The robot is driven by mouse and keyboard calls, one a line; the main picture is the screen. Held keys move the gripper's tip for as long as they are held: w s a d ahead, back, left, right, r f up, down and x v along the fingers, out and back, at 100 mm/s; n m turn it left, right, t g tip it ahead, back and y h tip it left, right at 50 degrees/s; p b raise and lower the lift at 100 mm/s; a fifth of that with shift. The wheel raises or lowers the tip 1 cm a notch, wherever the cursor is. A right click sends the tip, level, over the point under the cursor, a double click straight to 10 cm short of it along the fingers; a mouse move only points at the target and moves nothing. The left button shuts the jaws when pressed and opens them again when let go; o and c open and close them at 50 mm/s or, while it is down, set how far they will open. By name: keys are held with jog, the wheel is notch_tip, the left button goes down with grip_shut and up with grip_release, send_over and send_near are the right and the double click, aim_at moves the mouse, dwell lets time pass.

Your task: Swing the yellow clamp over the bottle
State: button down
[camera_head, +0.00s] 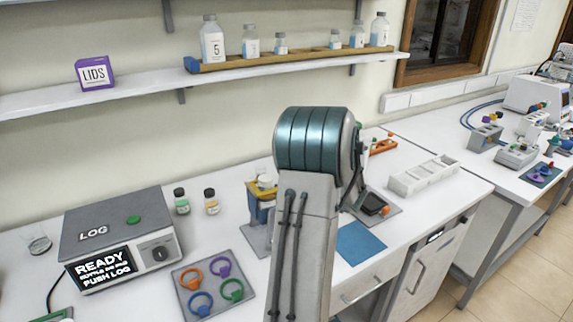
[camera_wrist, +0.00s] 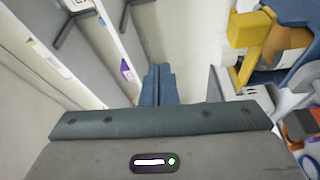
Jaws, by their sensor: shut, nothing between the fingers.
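The yellow clamp (camera_head: 257,190) is on a blue stand (camera_head: 262,213) on a grey base, just left of my arm in the head view. A pale round cap shows at its top, and my arm hides the stand's right side. In the wrist view the yellow clamp (camera_wrist: 252,38) is at the upper right, beside an amber-and-white bottle (camera_wrist: 287,40) in the blue stand. I cannot tell how far the clamp reaches over the bottle. My gripper (camera_wrist: 158,70) is shut and empty, apart from the clamp; my arm hides it in the head view.
A grey LOG device (camera_head: 118,240), two small vials (camera_head: 212,202) and a grey plate with coloured rings (camera_head: 212,285) stand left of the clamp. A white compartment tray (camera_head: 424,175) and a blue mat (camera_head: 361,244) lie to the right. A shelf with bottles (camera_head: 213,40) runs above.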

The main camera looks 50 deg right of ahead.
jog(key=s+a+f+b, duration=0.1)
jog(key=s+a+b, duration=0.1)
jog(key=s, duration=0.7)
jog(key=shift+a+f+b, duration=0.2)
jog(key=shift+f+b, duration=0.1)
jog(key=shift+b, duration=0.2)
jog(key=shift+s, duration=0.1)
jog(key=shift+a, duration=0.1)
